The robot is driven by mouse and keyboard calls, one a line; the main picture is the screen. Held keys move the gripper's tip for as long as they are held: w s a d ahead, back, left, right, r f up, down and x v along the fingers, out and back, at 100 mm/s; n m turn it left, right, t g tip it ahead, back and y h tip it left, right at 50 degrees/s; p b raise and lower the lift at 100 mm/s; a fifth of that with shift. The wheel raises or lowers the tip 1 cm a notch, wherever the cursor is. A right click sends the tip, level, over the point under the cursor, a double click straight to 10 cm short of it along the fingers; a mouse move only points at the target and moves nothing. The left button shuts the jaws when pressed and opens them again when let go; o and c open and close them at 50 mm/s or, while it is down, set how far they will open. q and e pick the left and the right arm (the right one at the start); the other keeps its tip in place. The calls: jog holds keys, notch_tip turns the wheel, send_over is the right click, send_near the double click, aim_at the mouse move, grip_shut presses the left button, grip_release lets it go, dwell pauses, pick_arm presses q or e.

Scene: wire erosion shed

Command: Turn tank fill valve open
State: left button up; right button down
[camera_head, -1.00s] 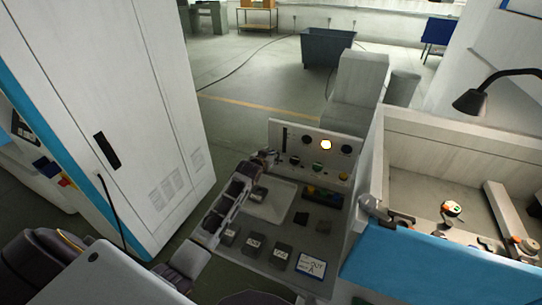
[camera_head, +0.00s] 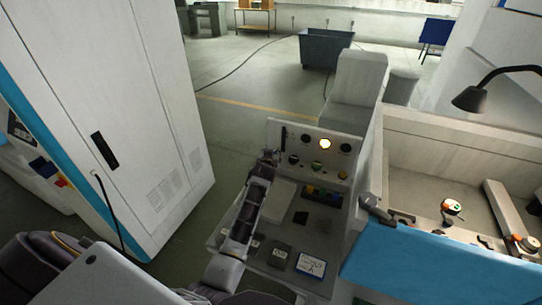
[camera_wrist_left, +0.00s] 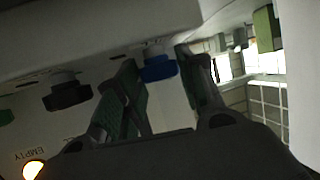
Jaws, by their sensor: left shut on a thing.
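The control panel (camera_head: 314,137) stands upright at the back of a grey bench, with a lit lamp (camera_head: 325,143) and several knobs on its face. My left gripper (camera_head: 269,157) is at the panel's left end, where it hides what it holds in the head view. In the left wrist view, a blue knob (camera_wrist_left: 158,70) on the panel sits between the two fingers of my left gripper (camera_wrist_left: 168,88), which is shut on it. A dark knob (camera_wrist_left: 68,94) is beside it, and the lit lamp (camera_wrist_left: 33,169) shows near an upside-down "EMPTY" label. My right gripper is not in view.
A tall white cabinet (camera_head: 150,110) stands left of the bench. A blue-fronted machine tank (camera_head: 420,265) stands at the right. Small blocks and a labelled card (camera_head: 312,263) lie on the bench. The floor behind is mostly open.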

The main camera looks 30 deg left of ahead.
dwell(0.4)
pick_arm(q)
jog(key=o, duration=0.7)
jog(key=shift+o, duration=0.2)
jog(key=shift+s+d, duration=0.1)
jog(key=shift+s, duration=0.1)
jog(key=shift+v, duration=3.6)
jog(key=shift+o, duration=0.4)
